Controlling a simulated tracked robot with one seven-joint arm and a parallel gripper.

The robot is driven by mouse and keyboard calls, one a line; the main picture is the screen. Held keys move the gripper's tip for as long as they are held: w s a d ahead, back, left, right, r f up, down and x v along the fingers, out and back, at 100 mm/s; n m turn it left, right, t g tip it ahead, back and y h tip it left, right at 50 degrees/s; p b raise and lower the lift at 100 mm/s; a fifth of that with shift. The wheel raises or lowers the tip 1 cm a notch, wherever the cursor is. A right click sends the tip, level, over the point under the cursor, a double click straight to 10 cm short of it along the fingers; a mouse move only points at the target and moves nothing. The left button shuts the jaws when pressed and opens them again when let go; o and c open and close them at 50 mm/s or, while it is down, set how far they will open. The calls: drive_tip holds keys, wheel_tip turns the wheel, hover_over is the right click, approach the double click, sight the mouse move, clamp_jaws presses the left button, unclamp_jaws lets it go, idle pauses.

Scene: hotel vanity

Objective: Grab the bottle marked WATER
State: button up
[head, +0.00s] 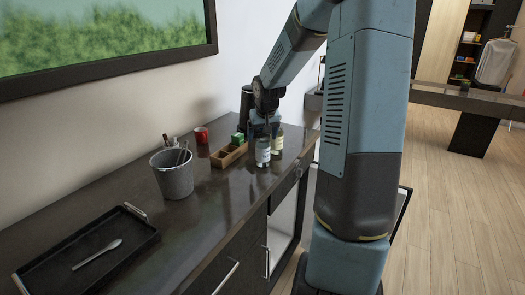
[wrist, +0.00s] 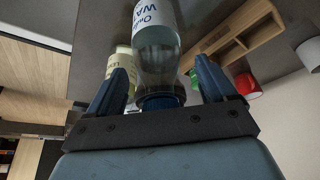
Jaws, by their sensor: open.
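The clear bottle (wrist: 158,50) has a white label with blue print that partly reads "WA"; the rest is cut off. In the head view this bottle (head: 262,152) stands upright on the dark counter. My gripper (head: 264,125) is above it, pointing down. In the wrist view my gripper (wrist: 160,70) is open, with one finger on each side of the bottle's upper part. The dark blue cap (wrist: 160,99) is between the fingers near the palm. Whether a finger touches the bottle I cannot tell.
A yellowish bottle (head: 278,143) stands close beside it, near the left finger in the wrist view (wrist: 119,63). A wooden tray (head: 228,156) with a green item (head: 238,138), a red cup (head: 201,135), a grey bucket (head: 174,178) and a black tray (head: 90,258) share the counter.

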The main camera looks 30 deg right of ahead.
clamp_jaws()
idle(0.8)
